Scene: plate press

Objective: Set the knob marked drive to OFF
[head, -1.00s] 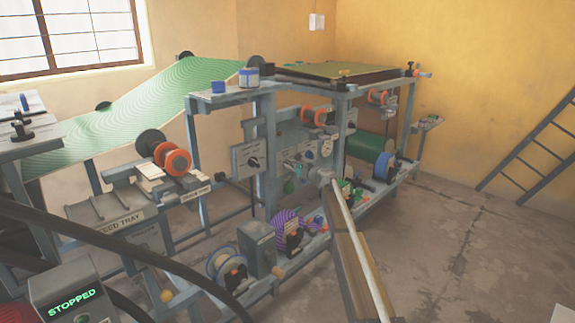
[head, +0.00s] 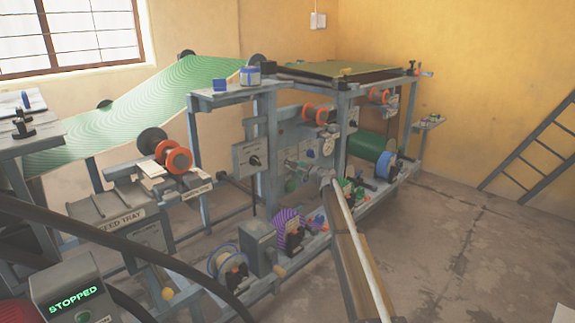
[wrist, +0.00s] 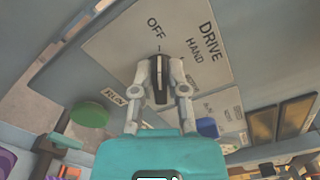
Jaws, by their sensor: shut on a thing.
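In the wrist view the drive knob (wrist: 160,80) is a dark, narrow bar on a grey plate (wrist: 117,48) lettered DRIVE, OFF and HAND. The end of the knob away from me points up in the picture, at or close to the small tick under OFF. HAND is to its right. My gripper (wrist: 159,68) has a grey finger on each side of the knob and is shut on it. Its teal body hides what lies directly below.
In the wrist view a green round part (wrist: 90,114) and a blue part (wrist: 207,127) lie close to my fingers. In the head view a display (head: 75,299) reads STOPPED. The press frame (head: 225,95) crowds the middle, and bare floor (head: 470,250) lies right.

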